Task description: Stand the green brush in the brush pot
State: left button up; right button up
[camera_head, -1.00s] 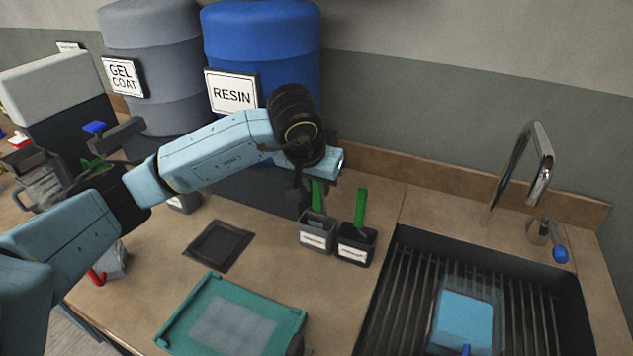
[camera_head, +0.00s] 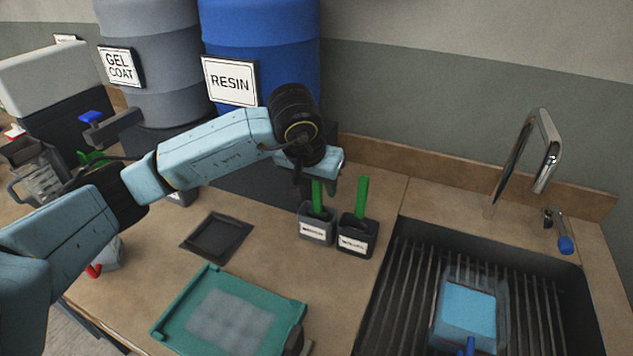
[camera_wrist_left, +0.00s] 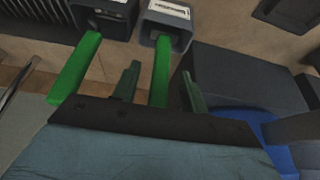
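Two small pots stand side by side by the sink, each with an upright green handle in it. The left pot (camera_head: 316,230) is lighter grey and the right pot (camera_head: 357,240) darker; I cannot read their labels surely. One green brush handle (camera_head: 318,196) rises from the left pot, the other (camera_head: 361,198) from the right pot. My left gripper (camera_head: 311,182) is above the left pot. In the left wrist view its fingers (camera_wrist_left: 160,72) are apart, on either side of the left pot's green handle (camera_wrist_left: 161,60), with gaps showing. The brush ends are hidden inside the pots. My right gripper is not in view.
A sink (camera_head: 400,290) with a rack and a blue block (camera_head: 468,312) lies right of the pots, with a tap (camera_head: 545,150). A dark tray (camera_head: 216,237) and a teal frame (camera_head: 190,335) lie on the counter. Large drums (camera_head: 262,50) stand behind my arm.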

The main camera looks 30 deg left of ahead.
pick_arm(q)
jog(key=v, duration=1.3)
jog(key=shift+r, duration=0.15)
jog(key=shift+s, duration=0.1)
